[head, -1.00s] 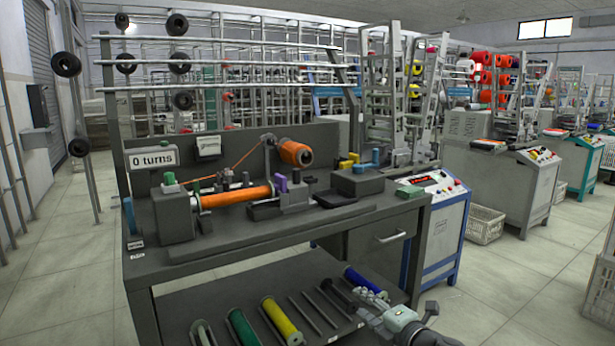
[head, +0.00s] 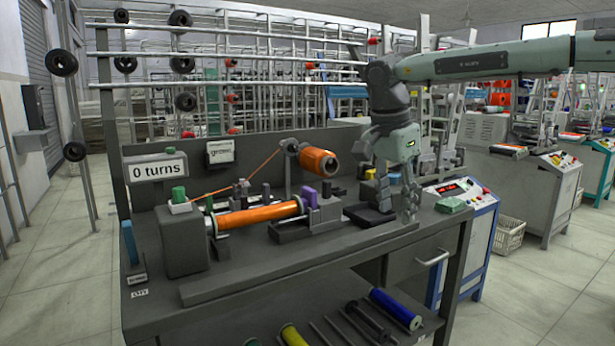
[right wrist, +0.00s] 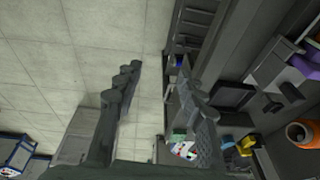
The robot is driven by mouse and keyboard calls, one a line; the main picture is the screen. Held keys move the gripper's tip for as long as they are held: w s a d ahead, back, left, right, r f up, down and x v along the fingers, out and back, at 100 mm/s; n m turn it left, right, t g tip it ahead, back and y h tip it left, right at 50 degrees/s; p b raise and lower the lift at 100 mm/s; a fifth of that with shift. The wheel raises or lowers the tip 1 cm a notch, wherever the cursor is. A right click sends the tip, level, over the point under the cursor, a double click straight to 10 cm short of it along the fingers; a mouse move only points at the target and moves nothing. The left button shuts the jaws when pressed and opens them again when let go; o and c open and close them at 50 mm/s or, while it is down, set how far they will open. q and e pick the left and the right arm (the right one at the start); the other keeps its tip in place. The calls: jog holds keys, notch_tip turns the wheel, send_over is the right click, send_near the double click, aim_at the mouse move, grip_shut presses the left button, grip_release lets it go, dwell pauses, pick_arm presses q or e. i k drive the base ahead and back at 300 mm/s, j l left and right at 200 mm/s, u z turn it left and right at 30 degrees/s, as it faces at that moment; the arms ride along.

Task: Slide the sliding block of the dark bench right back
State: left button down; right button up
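The dark bench (head: 300,262) carries a winding unit. Its sliding block (head: 322,214), dark grey with a purple lever (head: 309,196) on top, stands at the right end of an orange bobbin (head: 258,215). The bobbin lies between this block and the left head block (head: 185,240). My right gripper (head: 408,215) points down above the bench's right part, right of the sliding block and apart from it. Its fingers are spread with nothing between them, as the right wrist view (right wrist: 157,85) shows. The purple lever also shows in the right wrist view (right wrist: 303,66). My left gripper is not in view.
An orange supply spool (head: 319,163) stands behind the block, with thread running left. A dark tray (head: 366,215) lies beneath and left of my right gripper. A green box (head: 450,205) sits at the right edge. A sign (head: 157,168) reads "0 turns".

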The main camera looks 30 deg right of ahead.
aim_at(328, 213)
jog(key=i, duration=0.95)
